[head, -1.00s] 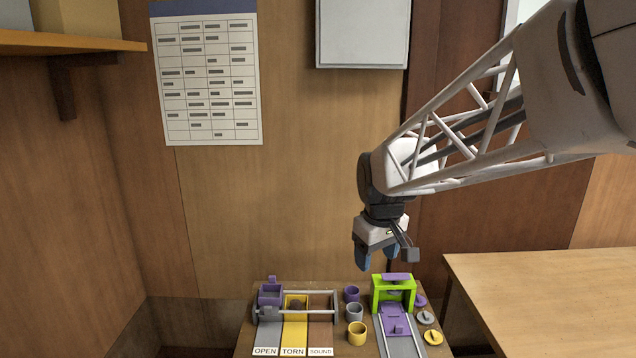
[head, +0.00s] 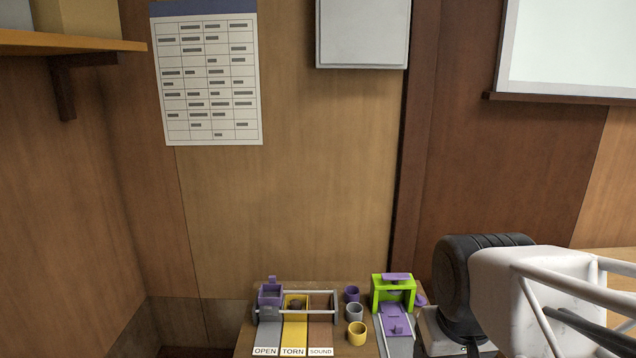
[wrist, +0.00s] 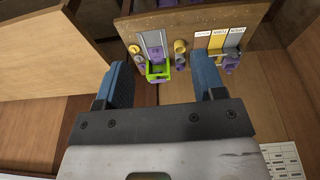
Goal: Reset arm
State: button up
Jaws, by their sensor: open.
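My gripper (wrist: 160,82) is open and empty in the wrist view, its two blue fingers apart with the work board beyond them. In the head view my arm hangs at the lower right, and the fingers are hidden or out of the frame. The board (wrist: 190,26) carries a green frame (head: 393,281) with a purple slide, which also shows in the wrist view (wrist: 158,72). Left of it in the head view are three cups: purple (head: 352,294), grey (head: 355,313) and yellow (head: 357,334). A purple box (head: 270,295) sits over the OPEN lane.
The lanes are labelled OPEN (head: 265,351), TORN (head: 292,351) and SOUND (head: 320,351). A dark lump (head: 296,304) lies in the yellow TORN bay. A wooden table (wrist: 72,52) stands beside the board. A chart (head: 207,80) hangs on the wall. The space above the board is clear.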

jog(key=shift+s+d+f+m, duration=0.15)
jog(key=shift+s+f, duration=0.1)
jog(key=shift+s, duration=0.35)
jog(key=shift+s+d+f+m, duration=0.15)
jog(key=shift+s+f, duration=0.1)
jog(key=shift+s, duration=0.35)
jog(key=shift+a, duration=0.1)
